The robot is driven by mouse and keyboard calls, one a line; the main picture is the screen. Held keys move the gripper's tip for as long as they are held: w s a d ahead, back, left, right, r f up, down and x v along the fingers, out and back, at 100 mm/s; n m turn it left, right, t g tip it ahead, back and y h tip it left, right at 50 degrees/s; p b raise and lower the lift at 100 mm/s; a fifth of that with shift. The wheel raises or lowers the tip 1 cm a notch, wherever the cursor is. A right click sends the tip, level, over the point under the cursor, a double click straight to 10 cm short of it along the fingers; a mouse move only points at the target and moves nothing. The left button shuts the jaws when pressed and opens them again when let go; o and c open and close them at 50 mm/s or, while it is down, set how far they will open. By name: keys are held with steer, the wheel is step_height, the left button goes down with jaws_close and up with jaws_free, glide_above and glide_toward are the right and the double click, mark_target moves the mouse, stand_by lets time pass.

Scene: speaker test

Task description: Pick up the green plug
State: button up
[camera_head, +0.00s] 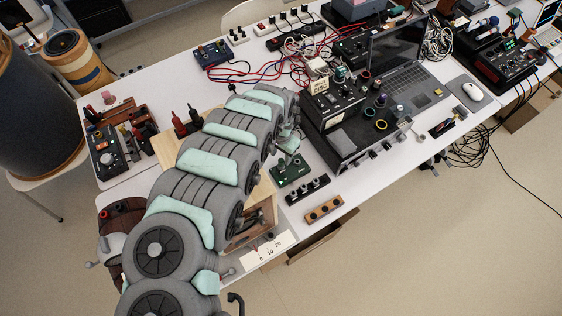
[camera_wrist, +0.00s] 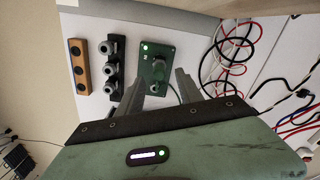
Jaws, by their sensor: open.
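A dark green plug (camera_wrist: 160,70) stands on a small green panel (camera_wrist: 148,46) in the wrist view. It sits between the two grey fingers of my gripper (camera_wrist: 160,78), which is open, with a gap visible on both sides. I cannot tell how far the fingertips are above the panel. In the head view the green panel (camera_head: 281,178) lies on the white table, just below my gripper (camera_head: 288,145). The plug is hard to make out there, as the gripper and arm cover part of it.
A black block with several grey connectors (camera_wrist: 112,70) and a wooden block with black holes (camera_wrist: 79,67) lie beside the panel. Red and black cables (camera_wrist: 240,45) lie on its other side. A black instrument case (camera_head: 335,112) stands to its right in the head view.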

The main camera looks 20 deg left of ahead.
mark_target(281, 160)
step_height(281, 160, down, 3)
steer(key=shift+d+f, duration=0.1)
steer(key=shift+d, duration=0.05)
steer(key=shift+f, duration=0.45)
jaws_close()
stand_by(0.4)
